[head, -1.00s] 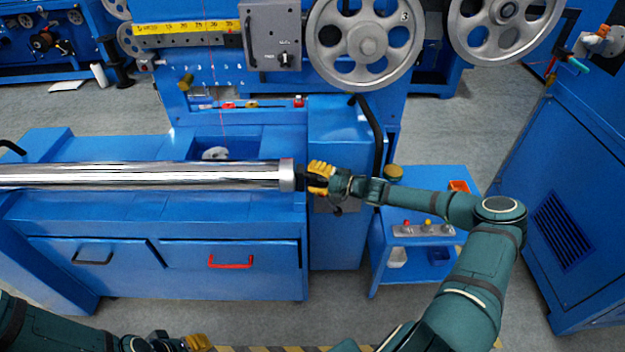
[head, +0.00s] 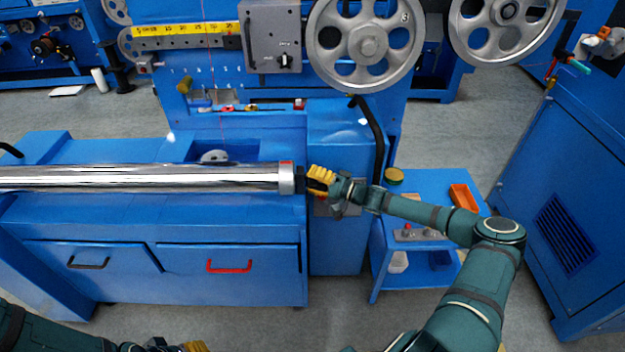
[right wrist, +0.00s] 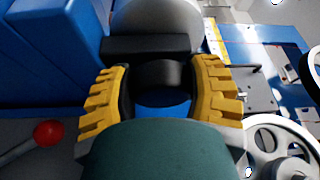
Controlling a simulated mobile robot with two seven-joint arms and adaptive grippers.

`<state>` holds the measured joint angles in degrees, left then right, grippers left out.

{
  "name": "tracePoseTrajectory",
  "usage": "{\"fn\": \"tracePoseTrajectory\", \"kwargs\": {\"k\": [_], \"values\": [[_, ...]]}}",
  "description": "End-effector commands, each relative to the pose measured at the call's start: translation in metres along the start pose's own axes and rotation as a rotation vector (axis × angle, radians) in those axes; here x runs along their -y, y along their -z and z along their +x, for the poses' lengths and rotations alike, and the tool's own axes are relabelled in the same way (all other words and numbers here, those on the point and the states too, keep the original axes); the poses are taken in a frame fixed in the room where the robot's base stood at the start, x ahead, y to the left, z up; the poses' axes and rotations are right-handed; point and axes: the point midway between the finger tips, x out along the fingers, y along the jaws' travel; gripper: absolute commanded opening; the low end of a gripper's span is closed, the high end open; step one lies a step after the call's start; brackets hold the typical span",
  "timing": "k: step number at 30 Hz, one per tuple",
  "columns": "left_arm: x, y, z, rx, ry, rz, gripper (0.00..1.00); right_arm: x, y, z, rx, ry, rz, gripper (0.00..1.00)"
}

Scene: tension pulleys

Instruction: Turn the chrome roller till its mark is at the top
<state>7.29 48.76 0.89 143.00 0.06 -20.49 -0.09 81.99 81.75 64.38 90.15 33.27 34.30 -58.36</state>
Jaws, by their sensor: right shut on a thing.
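The chrome roller (head: 140,178) lies level across the blue bench, with a pale collar (head: 286,177) at its right end. In the right wrist view the fingers of this gripper (right wrist: 163,90) stand on both sides of the black end piece (right wrist: 160,73), with the grey roller end (right wrist: 155,24) beyond. My left gripper (head: 190,346) is at the bottom edge, mostly cut off.
Below the roller are drawers with a black handle (head: 88,263) and a red handle (head: 229,266). A black curved bar (head: 374,135) rises behind my right gripper. A blue side table (head: 415,185) holds an orange tray (head: 465,198). Large grey wheels (head: 367,42) stand behind.

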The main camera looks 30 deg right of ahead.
Motion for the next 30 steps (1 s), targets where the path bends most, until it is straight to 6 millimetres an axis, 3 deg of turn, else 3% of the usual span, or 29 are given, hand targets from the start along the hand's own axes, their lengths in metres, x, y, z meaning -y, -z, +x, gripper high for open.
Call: {"fn": "tracePoseTrajectory", "kwargs": {"k": [1,2,4,17,30], "values": [[0.000,0.000,0.000,0.000,0.000,0.000,0.47,0.000,0.000,0.000,0.000,0.000,0.000,0.18],[0.000,0.000,0.000,0.000,0.000,0.000,0.47,0.000,0.000,0.000,0.000,0.000,0.000,0.60],[0.000,0.000,0.000,0.000,0.000,0.000,0.47,0.000,0.000,0.000,0.000,0.000,0.001,0.84],[0.000,0.000,0.000,0.000,0.000,0.000,0.47,0.000,0.000,-0.006,-0.001,-0.001,0.001,0.86],[0.000,0.000,0.000,0.000,0.000,0.000,0.47,0.000,0.001,-0.087,-0.002,-0.002,0.001,0.86]]}}
